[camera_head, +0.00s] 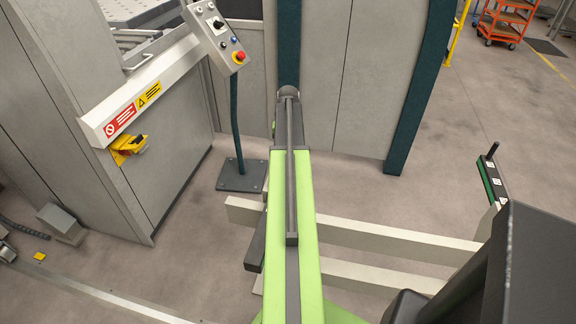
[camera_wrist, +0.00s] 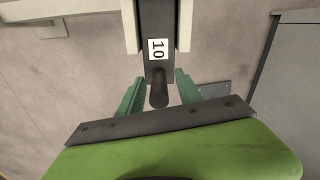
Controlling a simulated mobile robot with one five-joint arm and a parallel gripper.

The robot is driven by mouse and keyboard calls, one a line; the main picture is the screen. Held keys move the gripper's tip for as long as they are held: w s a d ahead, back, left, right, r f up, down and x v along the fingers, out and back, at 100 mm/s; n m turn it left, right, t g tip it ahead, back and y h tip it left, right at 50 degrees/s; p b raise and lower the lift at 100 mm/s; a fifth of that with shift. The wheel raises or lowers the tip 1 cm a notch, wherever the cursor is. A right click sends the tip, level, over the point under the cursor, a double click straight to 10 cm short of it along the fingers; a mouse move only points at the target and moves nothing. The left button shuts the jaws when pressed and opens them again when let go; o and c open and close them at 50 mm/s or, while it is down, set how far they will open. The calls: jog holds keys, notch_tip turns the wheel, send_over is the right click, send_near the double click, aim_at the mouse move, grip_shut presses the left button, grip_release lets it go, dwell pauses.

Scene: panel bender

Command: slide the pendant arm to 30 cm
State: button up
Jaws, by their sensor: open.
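In the wrist view my gripper (camera_wrist: 160,80) is open. Its two teal fingers stand on either side of a dark bar's rounded end (camera_wrist: 159,98), with a gap showing on both sides. A white label reading 10 (camera_wrist: 158,49) is on the bar above the fingers. Pale brackets (camera_wrist: 130,22) flank the bar at the top. In the head view a grey control box (camera_head: 215,35) with a red button is at upper left. I cannot tell which part is the pendant arm. My gripper cannot be made out in the head view.
A pale beam (camera_head: 150,92) with warning stickers juts from the grey machine at left. A dark post stands on a floor plate (camera_head: 242,178). Pale rails (camera_head: 390,241) cross below. A dark labelled bar (camera_head: 494,180) is at right. Floor beyond it is clear up to an orange cart (camera_head: 503,22).

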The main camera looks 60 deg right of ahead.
jog(key=shift+f, duration=0.6)
jog(key=shift+r, duration=0.1)
grip_shut()
dwell(0.9)
